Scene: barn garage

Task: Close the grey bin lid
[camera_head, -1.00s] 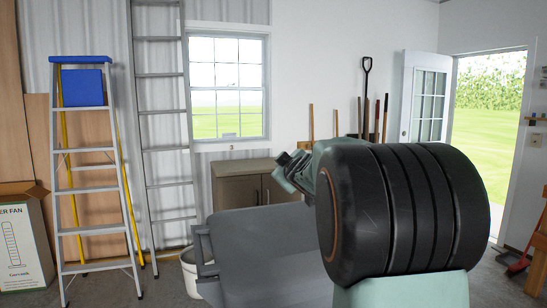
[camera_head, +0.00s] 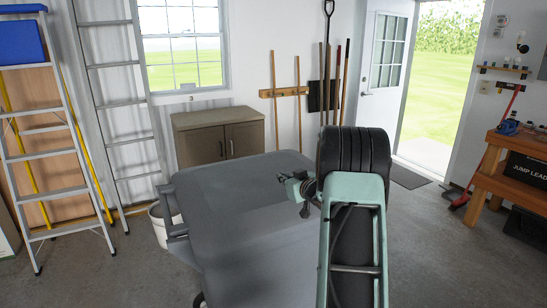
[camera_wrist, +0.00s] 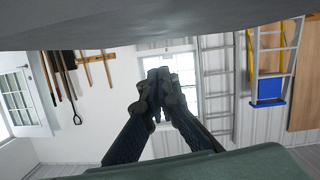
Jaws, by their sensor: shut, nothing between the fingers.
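The grey bin (camera_head: 182,250) stands in front of me in the head view. Its broad grey lid (camera_head: 240,195) spreads over the top, looking nearly flat; whether its edge rests fully on the rim cannot be told. My gripper (camera_head: 305,211) shows small and dark beside the lid's right part, partly hidden by my arm. In the upside-down wrist view, my gripper (camera_wrist: 160,76) has its fingers together and empty. A grey surface, likely the lid (camera_wrist: 150,22), fills the top of that view, apart from the fingertips.
A brown cabinet (camera_head: 218,138) stands behind the bin, and a white bucket (camera_head: 160,228) is at its left. A stepladder (camera_head: 48,150) stands farther left. A workbench (camera_head: 510,178) is at the right. Open floor (camera_head: 435,240) lies between bench and bin.

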